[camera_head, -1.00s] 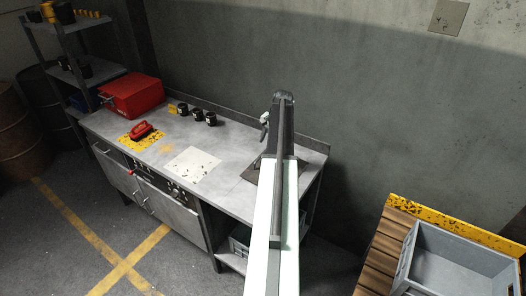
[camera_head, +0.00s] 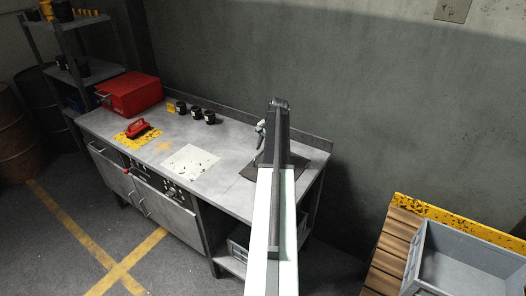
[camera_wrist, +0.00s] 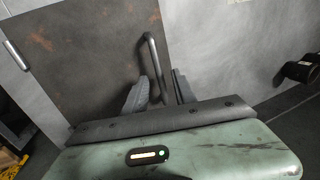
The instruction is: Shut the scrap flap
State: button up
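In the wrist view a dark, rust-spotted panel (camera_wrist: 75,60) with a bent grey bar handle (camera_wrist: 153,58) looks like the scrap flap. My gripper (camera_wrist: 160,85) is close to this handle, with a finger on either side of it and a visible gap between the fingers. I cannot tell whether either finger touches the handle. In the head view my arm reaches over the right end of the bench (camera_head: 228,190) and hides the gripper.
A red toolbox (camera_head: 130,95), a red-handled tool (camera_head: 136,127), black cups (camera_head: 195,115) and a white sheet (camera_head: 190,162) lie on the bench. A grey crate (camera_head: 460,255) stands on slatted wood at right. A black cylinder (camera_wrist: 300,70) shows in the wrist view.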

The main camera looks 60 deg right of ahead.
grip_shut()
dwell(1.0)
jog(key=shift+o, duration=0.2)
grip_release()
jog(key=shift+r, duration=0.15)
jog(key=p+v, duration=0.7)
jog(key=shift+r, duration=0.25)
